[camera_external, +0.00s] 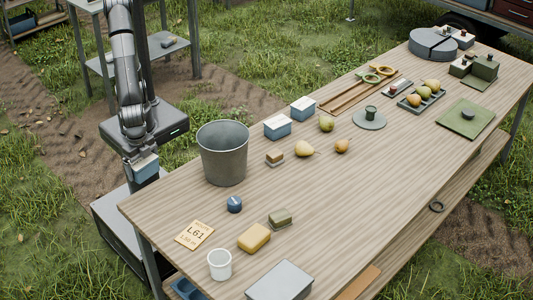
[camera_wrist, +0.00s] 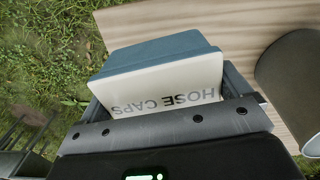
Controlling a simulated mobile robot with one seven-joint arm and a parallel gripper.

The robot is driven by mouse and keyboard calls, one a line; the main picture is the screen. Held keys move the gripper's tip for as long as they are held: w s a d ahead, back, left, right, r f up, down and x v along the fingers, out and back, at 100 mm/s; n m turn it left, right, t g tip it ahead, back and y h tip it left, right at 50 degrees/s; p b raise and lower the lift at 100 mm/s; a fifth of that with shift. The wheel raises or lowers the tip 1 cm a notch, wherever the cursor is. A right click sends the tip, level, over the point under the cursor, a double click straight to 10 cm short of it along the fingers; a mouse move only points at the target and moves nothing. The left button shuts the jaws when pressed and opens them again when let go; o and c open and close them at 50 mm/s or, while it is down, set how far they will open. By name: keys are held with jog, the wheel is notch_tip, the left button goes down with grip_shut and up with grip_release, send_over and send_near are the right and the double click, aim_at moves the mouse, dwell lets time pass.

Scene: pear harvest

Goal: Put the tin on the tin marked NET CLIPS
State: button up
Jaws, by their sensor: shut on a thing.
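Two similar blue tins with white lids stand on the table behind the bucket: a nearer tin (camera_external: 278,128) and a farther tin (camera_external: 303,109). Their lettering is too small to read, so I cannot tell which is marked NET CLIPS.
A grey bucket (camera_external: 222,153) stands on the table (camera_external: 350,190) between my gripper and the two tins. A small brush-like block (camera_external: 274,159) and pears (camera_external: 304,149) lie near the tins.

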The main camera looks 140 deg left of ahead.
jog(key=r, duration=1.2)
jog(key=shift+w+a, duration=0.2)
jog(key=shift+w, duration=0.05)
jog(key=w+a+n, duration=0.5)
jog(key=w+a, duration=0.6)
jog(key=a, duration=0.3)
jog(key=w+a+n, duration=0.1)
jog(key=a, duration=0.5)
jog(key=w+a+n, duration=0.2)
jog(key=a, duration=0.5)
jog(key=w+a+r+n, duration=0.1)
jog(key=w+a+n, duration=0.1)
jog(key=a, duration=0.4)
jog(key=shift+a, duration=0.3)
jog(key=s+a+n, duration=0.2)
jog(key=a+n, duration=0.2)
jog(key=a, duration=1.3)
jog(key=n, duration=0.3)
send_over(299, 105)
jog(key=d, duration=0.1)
notch_tip(299, 105, down, 13)
jog(key=shift+w+r, duration=0.15)
jog(key=shift+a+f, duration=0.35)
jog(key=shift+a, duration=0.1)
jog(key=shift+f, duration=1.95)
jog(key=shift+f, duration=0.1)
